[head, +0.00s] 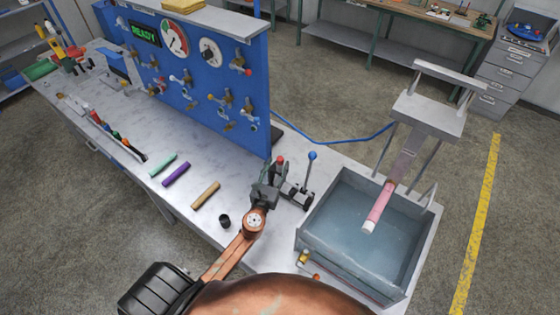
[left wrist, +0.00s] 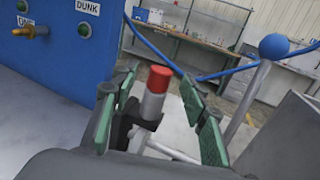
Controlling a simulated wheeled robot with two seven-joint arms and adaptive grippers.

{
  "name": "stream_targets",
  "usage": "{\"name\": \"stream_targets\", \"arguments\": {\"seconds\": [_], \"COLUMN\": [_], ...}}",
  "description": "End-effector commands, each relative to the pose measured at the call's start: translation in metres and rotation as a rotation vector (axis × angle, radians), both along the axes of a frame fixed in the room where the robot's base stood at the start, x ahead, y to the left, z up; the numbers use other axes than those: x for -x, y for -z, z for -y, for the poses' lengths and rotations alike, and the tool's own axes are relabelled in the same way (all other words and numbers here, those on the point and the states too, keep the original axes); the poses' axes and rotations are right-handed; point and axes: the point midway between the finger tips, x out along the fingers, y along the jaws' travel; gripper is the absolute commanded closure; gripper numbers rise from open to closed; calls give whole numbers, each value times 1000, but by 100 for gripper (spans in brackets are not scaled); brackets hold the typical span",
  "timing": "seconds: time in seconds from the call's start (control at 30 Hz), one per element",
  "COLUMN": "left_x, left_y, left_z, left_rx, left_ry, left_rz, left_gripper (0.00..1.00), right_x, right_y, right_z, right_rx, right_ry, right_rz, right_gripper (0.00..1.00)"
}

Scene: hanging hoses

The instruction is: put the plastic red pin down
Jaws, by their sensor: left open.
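A red-capped pin (left wrist: 160,80) with a pale grey body stands upright in the left wrist view, on a dark mount. In the head view its red top (head: 281,160) shows just above my left gripper (head: 272,186). In the left wrist view the green-padded fingers of my left gripper (left wrist: 158,95) are open, one on each side of the pin. I see a gap between the fingers and the red cap; contact lower down cannot be told. The pin's foot is partly hidden by my gripper. My right gripper is not in view.
A lever with a blue ball (head: 312,156) stands just right of the pin. A water tank (head: 320,257) with a pink tube (head: 381,204) is further right. A blue valve panel (head: 225,130) rises behind. Teal, purple and tan hose pieces (head: 206,195) and a black cup (head: 224,221) lie left.

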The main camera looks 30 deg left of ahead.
Motion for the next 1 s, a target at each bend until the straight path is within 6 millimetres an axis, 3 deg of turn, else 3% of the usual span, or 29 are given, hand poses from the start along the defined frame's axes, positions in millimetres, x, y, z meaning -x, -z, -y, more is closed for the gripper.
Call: {"name": "stream_targets", "arguments": {"seconds": [0.2, 0.53, 1.0], "left_x": [-31, -36, -36], "left_y": [-1, 0, 0], "left_z": [-6, -8, -8], "left_rx": [1, 3, 3], "left_ry": [-1, -1, -1], "left_rz": [2, 2, 2], "left_gripper": [59, 60, 92], "right_x": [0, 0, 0], "right_y": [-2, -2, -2], "right_z": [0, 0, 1], "right_rx": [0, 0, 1], "right_ry": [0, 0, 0], "right_rz": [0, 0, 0], "right_gripper": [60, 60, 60]}}
